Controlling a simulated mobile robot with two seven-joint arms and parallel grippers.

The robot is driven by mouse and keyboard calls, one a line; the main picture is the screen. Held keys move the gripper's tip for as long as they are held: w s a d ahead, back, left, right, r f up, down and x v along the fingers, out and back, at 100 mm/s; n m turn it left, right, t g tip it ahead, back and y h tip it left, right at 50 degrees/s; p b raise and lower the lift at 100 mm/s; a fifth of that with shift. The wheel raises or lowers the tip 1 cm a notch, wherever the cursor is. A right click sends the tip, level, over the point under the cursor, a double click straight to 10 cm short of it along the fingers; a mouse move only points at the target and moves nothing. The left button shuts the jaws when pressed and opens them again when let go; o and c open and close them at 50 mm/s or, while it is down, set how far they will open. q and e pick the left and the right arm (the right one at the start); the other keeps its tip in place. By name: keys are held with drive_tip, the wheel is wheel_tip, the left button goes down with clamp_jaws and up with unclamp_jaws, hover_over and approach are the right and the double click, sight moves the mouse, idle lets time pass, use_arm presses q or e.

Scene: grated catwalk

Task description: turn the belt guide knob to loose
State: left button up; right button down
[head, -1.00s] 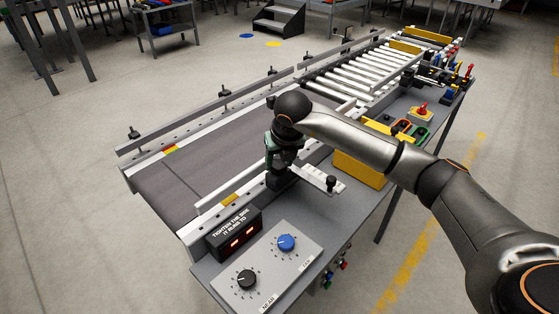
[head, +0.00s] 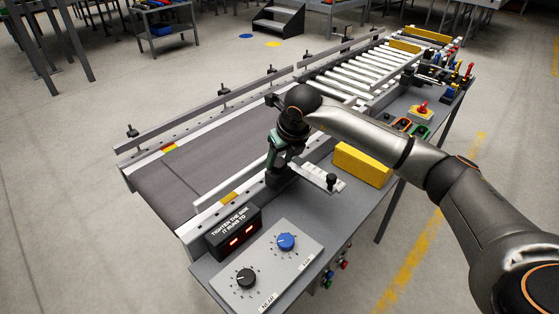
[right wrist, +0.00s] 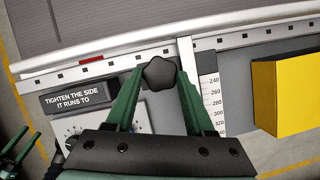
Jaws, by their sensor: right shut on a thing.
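The belt guide knob (right wrist: 160,73) is a dark, lobed knob beside the white number scale (right wrist: 210,100). My right gripper (right wrist: 158,80) is shut on it, with one green finger on each side. In the head view my right gripper (head: 278,172) points down at the guide bracket by the belt's near rail, and it hides the knob there. The knob's loose or tight state cannot be read. My left gripper (right wrist: 22,148) shows only at the lower left edge of the right wrist view, its green fingers apart, away from the knob.
A yellow block (head: 363,164) stands right of the bracket. A small black knob (head: 331,181) stands on the near end of the scale plate. A sign box (head: 234,233) and a panel with a black dial (head: 246,278) and a blue dial (head: 286,242) lie nearer.

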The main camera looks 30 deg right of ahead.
drive_tip(key=n+y, duration=0.1)
drive_tip(key=n, duration=0.1)
drive_tip(key=shift+w+d+n+b, duration=0.1)
drive_tip(key=shift+d+n+b, duration=0.05)
drive_tip(key=shift+n+b, duration=0.2)
drive_tip(key=n, duration=0.2)
drive_tip(key=n+y, duration=0.1)
drive_tip(key=n, duration=0.1)
drive_tip(key=shift+w+d+r+n+g+y, duration=0.1)
drive_tip(key=shift+d+n+g+y, duration=0.05)
drive_tip(key=shift+n+g+y, duration=0.2)
drive_tip(key=n+g, duration=0.1)
drive_tip(key=n, duration=0.1)
drive_tip(key=shift+w+n+y, duration=0.1)
drive_tip(key=shift+n+y, duration=0.2)
drive_tip(key=shift+y, duration=0.05)
drive_tip(key=n, duration=0.2)
drive_tip(key=n+g, duration=0.1)
drive_tip(key=n, duration=0.1)
drive_tip(key=shift+w+d+y, duration=0.15)
drive_tip(key=shift+y, duration=0.25)
use_arm(q)
drive_tip(key=shift+w+d+f, duration=0.2)
drive_tip(key=shift+f, duration=0.05)
use_arm(e)
drive_tip(key=shift+n+g, duration=0.25)
drive_tip(key=shift+n, duration=0.15)
use_arm(q)
drive_tip(key=shift+w+r, duration=0.1)
drive_tip(key=shift+r, duration=0.1)
